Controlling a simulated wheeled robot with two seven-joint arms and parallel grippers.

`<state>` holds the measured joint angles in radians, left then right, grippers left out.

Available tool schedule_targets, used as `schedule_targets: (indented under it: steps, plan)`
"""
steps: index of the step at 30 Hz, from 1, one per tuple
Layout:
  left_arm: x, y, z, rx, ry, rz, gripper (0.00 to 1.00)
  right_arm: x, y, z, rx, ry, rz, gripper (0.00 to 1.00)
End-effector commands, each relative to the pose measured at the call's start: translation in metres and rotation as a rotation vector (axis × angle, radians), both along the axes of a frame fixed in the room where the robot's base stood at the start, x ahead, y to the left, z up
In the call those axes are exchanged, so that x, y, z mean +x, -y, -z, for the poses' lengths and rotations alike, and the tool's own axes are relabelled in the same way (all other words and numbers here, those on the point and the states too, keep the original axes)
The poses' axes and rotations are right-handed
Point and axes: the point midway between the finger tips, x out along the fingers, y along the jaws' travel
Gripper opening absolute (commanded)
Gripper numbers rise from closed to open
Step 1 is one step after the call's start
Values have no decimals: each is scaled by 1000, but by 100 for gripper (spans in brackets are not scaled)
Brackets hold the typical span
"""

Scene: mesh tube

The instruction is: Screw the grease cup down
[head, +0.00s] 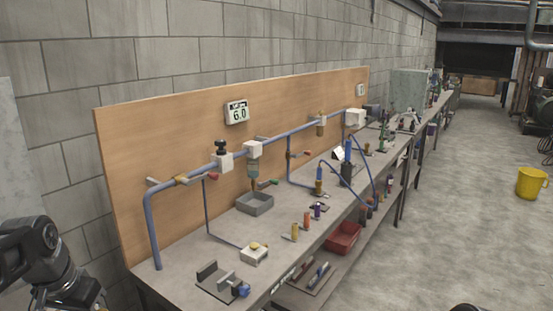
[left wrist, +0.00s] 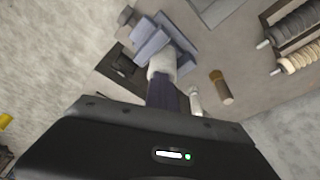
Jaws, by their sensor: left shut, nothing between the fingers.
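I cannot tell which part is the grease cup. My left arm (head: 45,262) comes in at the lower left, and its fingertips do not show there. My right gripper is out of view.
The workbench (head: 205,248) runs along a wooden backboard (head: 130,140). A yellow bucket (head: 531,183) stands on the open floor.

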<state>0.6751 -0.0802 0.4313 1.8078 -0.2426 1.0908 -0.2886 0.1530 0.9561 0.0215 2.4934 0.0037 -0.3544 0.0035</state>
Motion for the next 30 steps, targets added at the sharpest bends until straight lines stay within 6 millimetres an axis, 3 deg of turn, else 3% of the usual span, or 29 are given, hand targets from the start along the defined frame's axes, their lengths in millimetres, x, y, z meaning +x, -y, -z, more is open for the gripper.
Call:
schedule_targets:
  steps: [30]
  plan:
    - [2,-17,0,0,1,0,0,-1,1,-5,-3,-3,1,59]
